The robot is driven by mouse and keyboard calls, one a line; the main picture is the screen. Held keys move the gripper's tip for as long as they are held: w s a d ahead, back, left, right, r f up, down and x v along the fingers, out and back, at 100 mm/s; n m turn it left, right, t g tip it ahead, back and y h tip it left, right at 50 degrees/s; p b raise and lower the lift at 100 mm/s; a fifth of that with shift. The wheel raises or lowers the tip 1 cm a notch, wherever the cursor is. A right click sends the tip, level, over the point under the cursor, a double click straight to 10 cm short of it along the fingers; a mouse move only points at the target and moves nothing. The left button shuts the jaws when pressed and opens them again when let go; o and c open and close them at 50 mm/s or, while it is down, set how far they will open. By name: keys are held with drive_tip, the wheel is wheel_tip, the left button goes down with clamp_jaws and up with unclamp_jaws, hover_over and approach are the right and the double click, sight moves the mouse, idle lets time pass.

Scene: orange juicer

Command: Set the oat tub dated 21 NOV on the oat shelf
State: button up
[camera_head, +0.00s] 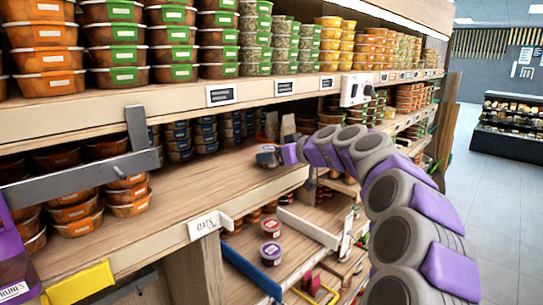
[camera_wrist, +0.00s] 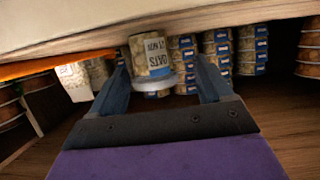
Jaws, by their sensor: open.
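My gripper (camera_head: 268,157) reaches over the right part of the middle shelf (camera_head: 185,197) in the head view. In the wrist view, its two dark fingers (camera_wrist: 162,72) stand apart, open. An oat tub (camera_wrist: 153,55) with a pale label and blue band shows between the fingertips; its upside-down text appears to read OATS and 21 NOV. Its pale lid faces my gripper and its other end lies close to a wooden board. I cannot tell whether the fingers touch it. The OATS sign (camera_head: 206,226) is on the middle shelf's front edge. The tub is not clear in the head view.
Stacks of blue-labelled tubs (camera_head: 179,140) stand behind, also in the wrist view (camera_wrist: 222,50). Orange tubs (camera_head: 128,195) stand at left, near a grey bracket (camera_head: 90,178). A full upper shelf (camera_head: 185,108) overhangs.

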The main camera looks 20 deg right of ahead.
drive_tip(key=b+v, duration=0.1)
drive_tip(key=v, duration=1)
drive_tip(key=shift+b, duration=0.3)
drive_tip(key=shift+s+d, duration=0.1)
drive_tip(key=shift+d, duration=0.05)
